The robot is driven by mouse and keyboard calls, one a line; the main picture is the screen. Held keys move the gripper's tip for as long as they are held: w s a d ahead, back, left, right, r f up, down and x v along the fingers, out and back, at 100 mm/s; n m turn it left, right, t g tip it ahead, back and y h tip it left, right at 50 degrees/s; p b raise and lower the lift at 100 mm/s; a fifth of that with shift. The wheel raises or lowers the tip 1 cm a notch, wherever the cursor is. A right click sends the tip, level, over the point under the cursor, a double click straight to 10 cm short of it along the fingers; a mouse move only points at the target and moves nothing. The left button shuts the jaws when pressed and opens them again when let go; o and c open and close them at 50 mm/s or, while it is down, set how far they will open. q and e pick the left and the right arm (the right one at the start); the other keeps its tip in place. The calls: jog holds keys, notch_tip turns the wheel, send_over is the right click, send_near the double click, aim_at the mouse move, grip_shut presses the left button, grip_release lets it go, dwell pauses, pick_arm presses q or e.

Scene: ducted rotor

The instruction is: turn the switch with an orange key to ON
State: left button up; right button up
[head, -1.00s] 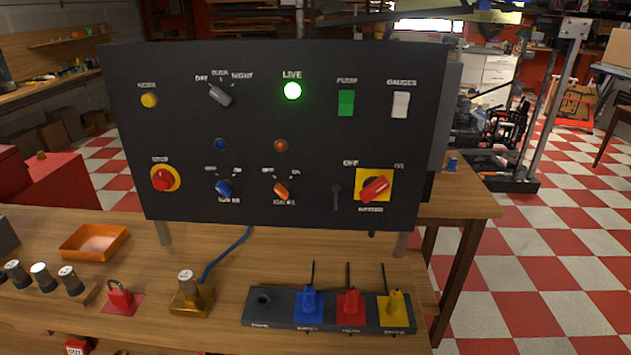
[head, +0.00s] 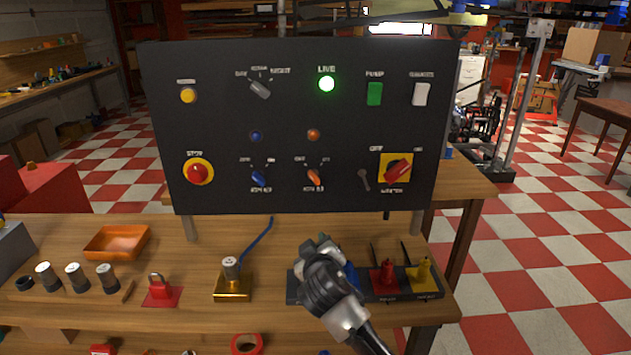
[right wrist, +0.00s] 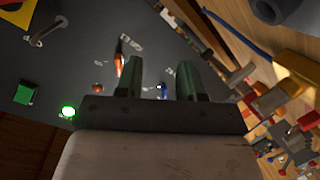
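The orange key (head: 313,177) sits in its switch low on the black panel, tilted with its upper end to the left, toward the OFF mark. It also shows in the right wrist view (right wrist: 119,65), just left of the fingers. A blue key (head: 259,179) sits in a similar switch to its left. My right gripper (head: 318,243) is in front of and below the panel, over the socket strip, apart from the orange key. In the right wrist view its two fingers (right wrist: 161,78) are spread with nothing between them. My left gripper is not in view.
The panel (head: 220,130) also carries a red stop button (head: 198,172), a red rotary switch (head: 397,170) and a lit green lamp (head: 327,84).

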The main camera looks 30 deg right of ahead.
jog(key=t+h, duration=0.2)
send_near(316, 182)
jog(key=p+x, duration=0.1)
jog(key=x, duration=1)
grip_shut()
